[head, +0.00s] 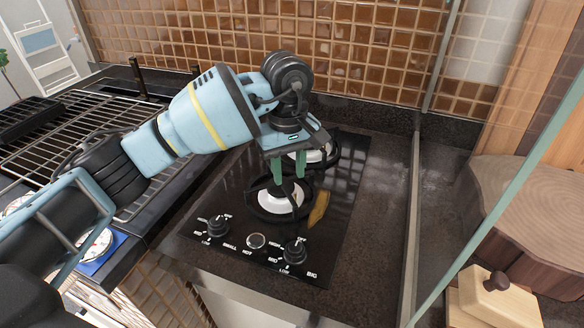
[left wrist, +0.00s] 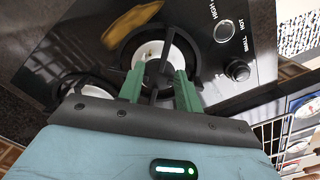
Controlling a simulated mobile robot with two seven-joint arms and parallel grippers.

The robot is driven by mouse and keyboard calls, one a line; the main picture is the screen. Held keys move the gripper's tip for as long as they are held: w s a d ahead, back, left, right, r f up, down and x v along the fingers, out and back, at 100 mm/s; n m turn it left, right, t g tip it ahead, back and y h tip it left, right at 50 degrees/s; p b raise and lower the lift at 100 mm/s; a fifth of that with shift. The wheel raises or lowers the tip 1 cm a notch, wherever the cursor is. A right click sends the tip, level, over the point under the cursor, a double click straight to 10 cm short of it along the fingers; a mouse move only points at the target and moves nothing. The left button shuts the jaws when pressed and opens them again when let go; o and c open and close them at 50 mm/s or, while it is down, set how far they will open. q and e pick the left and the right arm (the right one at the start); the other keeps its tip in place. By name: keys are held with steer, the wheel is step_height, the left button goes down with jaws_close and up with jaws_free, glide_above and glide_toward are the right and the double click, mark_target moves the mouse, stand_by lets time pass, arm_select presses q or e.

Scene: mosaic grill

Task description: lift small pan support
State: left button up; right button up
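The nearer black pan support (head: 256,207) sits around a white burner on the black glass cooktop. It also shows in the left wrist view (left wrist: 192,58). A second pan support (head: 334,160) stands behind it, partly hidden by my gripper. I cannot tell for sure which is the small one. My left gripper (head: 289,180) points down over the nearer support. Its two green fingers are apart, and they also show in the left wrist view (left wrist: 158,88). Part of the support shows between them; I cannot tell whether they touch it. My right gripper is not in view.
Two knobs, one on the left (head: 218,226) and one on the right (head: 295,252), stand at the cooktop's front. A yellow-brown patch (head: 319,208) lies right of the burner. A wire grill (head: 60,142) is left. A glass panel (head: 412,215) stands right; a tiled wall (head: 330,45) is behind.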

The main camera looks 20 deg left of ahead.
mark_target(288, 193)
arm_select(q)
steer(key=shift+w+a+r, duration=0.1)
steer(key=shift+a+r, duration=0.15)
steer(key=shift+r, duration=0.05)
steer(key=shift+s+r, duration=0.15)
steer(key=shift+s, duration=0.2)
steer(key=shift+s+f, duration=0.1)
steer(key=shift+f, duration=1)
steer(key=shift+d+f, duration=0.1)
steer(key=shift+f, duration=0.35)
step_height(288, 193, down, 3)
steer(key=shift+s+d+f+p, duration=0.1)
steer(key=shift+d+f+p, duration=0.05)
steer(key=shift+p, duration=0.35)
steer(key=shift+f, duration=0.7)
steer(key=shift+c, duration=0.2)
steer(key=c, duration=0.5)
steer(key=shift+c, duration=1)
jaws_close()
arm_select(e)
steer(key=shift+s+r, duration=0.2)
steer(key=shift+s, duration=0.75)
